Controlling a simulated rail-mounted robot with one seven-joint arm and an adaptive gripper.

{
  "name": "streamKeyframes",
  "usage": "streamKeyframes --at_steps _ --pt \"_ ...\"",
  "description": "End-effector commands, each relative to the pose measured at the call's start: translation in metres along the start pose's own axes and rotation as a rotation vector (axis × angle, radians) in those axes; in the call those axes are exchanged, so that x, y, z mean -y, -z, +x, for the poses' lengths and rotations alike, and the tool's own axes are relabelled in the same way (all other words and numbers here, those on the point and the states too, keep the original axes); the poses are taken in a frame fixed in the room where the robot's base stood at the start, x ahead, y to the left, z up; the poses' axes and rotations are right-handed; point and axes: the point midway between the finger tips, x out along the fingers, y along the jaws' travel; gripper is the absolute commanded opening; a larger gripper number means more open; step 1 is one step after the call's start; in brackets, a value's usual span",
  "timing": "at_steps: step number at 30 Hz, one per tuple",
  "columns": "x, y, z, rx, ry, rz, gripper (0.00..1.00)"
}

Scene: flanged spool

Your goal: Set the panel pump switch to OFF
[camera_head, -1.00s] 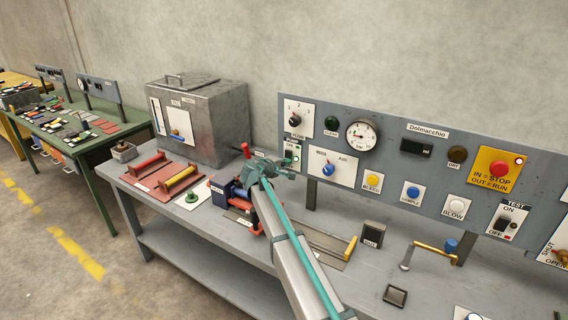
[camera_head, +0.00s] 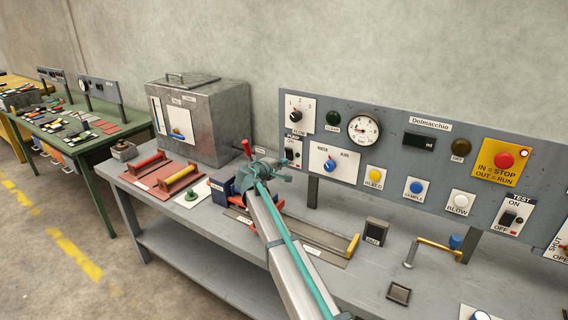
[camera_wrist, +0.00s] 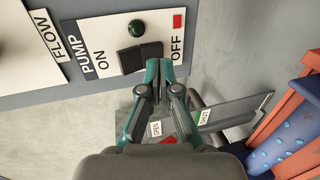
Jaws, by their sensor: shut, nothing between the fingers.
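The pump switch plate (camera_head: 293,151) is at the left end of the panel. In the wrist view the plate (camera_wrist: 102,38) reads PUMP, with ON at left and OFF with a red mark at right. Its black rocker switch (camera_wrist: 130,60) lies between these words, below a dark green lamp (camera_wrist: 136,29). My gripper (camera_wrist: 158,70) is shut and empty, its fingertips just below the OFF half of the rocker. I cannot tell whether they touch or which half is pressed in. In the head view my gripper (camera_head: 282,170) is just below and left of the plate.
A flow knob (camera_head: 296,116) is above the pump plate and a water/air selector (camera_head: 329,165) is to its right. A blue and red fixture (camera_head: 226,190) stands on the bench below. A metal box (camera_head: 205,120) stands at left.

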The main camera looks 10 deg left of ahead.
Motion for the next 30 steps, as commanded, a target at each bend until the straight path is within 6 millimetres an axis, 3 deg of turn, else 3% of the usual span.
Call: streamKeyframes --at_steps 9,15,21,30 --pt "0.021 -0.003 -0.065 -0.001 -0.001 0.001 0.0" --pt "0.028 -0.002 -0.092 0.0 -0.001 0.0 0.0" --pt "0.03 -0.002 -0.104 0.002 -0.001 0.0 0.0" --pt "0.03 -0.001 -0.104 0.002 0.0 0.001 0.0"
